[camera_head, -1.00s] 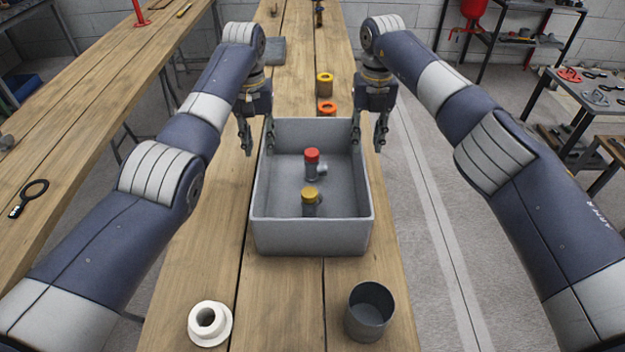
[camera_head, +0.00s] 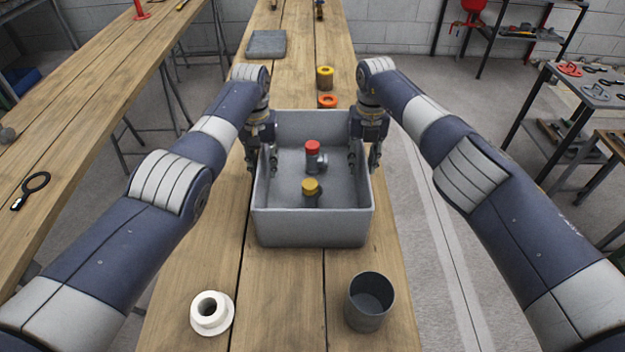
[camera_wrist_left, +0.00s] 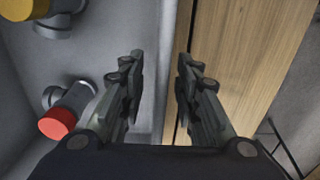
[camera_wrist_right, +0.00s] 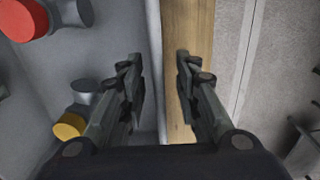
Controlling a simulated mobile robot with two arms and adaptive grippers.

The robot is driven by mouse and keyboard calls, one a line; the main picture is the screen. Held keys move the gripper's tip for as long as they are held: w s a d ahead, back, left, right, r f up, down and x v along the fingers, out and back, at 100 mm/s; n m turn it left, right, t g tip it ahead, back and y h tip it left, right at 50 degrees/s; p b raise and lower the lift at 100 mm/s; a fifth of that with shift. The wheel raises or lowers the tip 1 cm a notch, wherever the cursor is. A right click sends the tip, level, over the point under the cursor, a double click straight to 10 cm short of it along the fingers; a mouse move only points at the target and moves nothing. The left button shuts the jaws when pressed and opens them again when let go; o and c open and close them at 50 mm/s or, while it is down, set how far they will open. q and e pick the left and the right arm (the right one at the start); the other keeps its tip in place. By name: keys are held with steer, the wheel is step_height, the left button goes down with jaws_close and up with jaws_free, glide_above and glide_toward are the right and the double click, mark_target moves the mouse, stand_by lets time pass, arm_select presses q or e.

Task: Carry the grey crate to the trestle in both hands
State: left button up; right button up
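The grey crate (camera_head: 312,228) stands upright on the middle wooden bench (camera_head: 300,300). Inside it are a red-capped fitting (camera_head: 313,157) and a yellow-capped fitting (camera_head: 311,191). My left gripper (camera_head: 262,172) is open astride the crate's left wall, one finger inside and one outside; the left wrist view shows its fingertips (camera_wrist_left: 160,75) apart. My right gripper (camera_head: 363,168) is open astride the right wall the same way; wood shows between its fingers (camera_wrist_right: 160,75) beside the rim. A long wooden table (camera_head: 75,95) on metal trestle legs stands at the left.
A white flanged part (camera_head: 212,313) and a dark cup (camera_head: 369,302) stand on the bench in front of the crate. Floor (camera_head: 430,230) is open to the right.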

arm_select(q)
steer(key=shift+f, duration=0.5)
arm_select(e)
steer(key=shift+f, duration=0.5)
arm_select(q)
jaws_close()
arm_select(e)
jaws_close()
arm_select(q)
steer(key=shift+w+r, duration=0.15)
steer(key=shift+r, duration=0.05)
arm_select(e)
steer(key=shift+w+r, duration=0.15)
steer(key=shift+r, duration=0.05)
